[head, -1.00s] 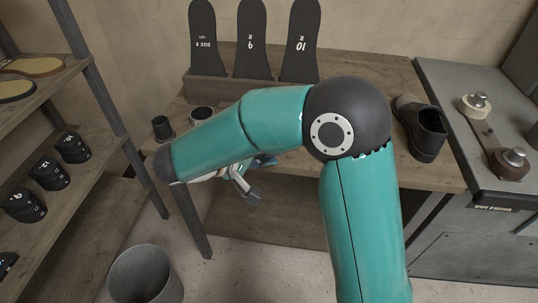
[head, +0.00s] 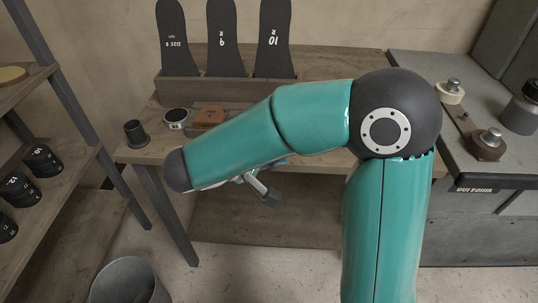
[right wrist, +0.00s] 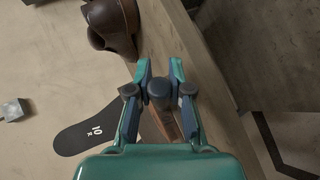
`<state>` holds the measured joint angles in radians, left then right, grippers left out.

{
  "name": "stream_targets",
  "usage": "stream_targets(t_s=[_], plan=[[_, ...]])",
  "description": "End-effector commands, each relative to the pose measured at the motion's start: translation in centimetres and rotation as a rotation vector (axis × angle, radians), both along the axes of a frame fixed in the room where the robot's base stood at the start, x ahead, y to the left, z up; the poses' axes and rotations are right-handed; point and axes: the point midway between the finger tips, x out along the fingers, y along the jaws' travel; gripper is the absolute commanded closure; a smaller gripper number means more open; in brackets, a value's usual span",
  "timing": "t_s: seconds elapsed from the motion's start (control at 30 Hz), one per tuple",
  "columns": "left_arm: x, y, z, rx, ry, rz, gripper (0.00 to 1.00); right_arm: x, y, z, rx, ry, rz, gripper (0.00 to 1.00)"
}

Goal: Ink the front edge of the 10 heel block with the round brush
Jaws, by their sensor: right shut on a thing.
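In the head view the right gripper (head: 262,188) is mostly hidden below my forearm, near the bench's front edge, well right of the heel block. My left gripper is not in view.
The wooden bench holds a dark cup (head: 136,132), a white-rimmed jar (head: 176,119) and an orange-brown block (head: 210,116). Numbered soles stand in a rack (head: 205,91) behind. A brown shoe (right wrist: 112,25) shows in the wrist view. A grey bin (head: 125,284) stands on the floor.

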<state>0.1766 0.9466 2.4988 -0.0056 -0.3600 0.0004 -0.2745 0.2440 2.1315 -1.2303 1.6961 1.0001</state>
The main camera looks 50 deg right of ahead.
Motion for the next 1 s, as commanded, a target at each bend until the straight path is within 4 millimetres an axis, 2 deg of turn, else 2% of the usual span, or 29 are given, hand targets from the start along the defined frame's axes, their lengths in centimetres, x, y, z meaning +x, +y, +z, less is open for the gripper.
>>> stream_targets(t_s=[0.2, 0.47, 1.0], plan=[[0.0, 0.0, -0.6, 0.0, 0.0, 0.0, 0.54, -1.4, -1.1, -0.1, 0.001, -0.002, -0.001, 1.0], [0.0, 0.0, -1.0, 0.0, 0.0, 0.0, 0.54, -1.6, -1.4, 0.0, 0.0, -0.001, 0.0, 1.0], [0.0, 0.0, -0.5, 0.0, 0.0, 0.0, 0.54, 1.8, 0.8, 0.1, -0.001, -0.003, 0.004, 1.0]])
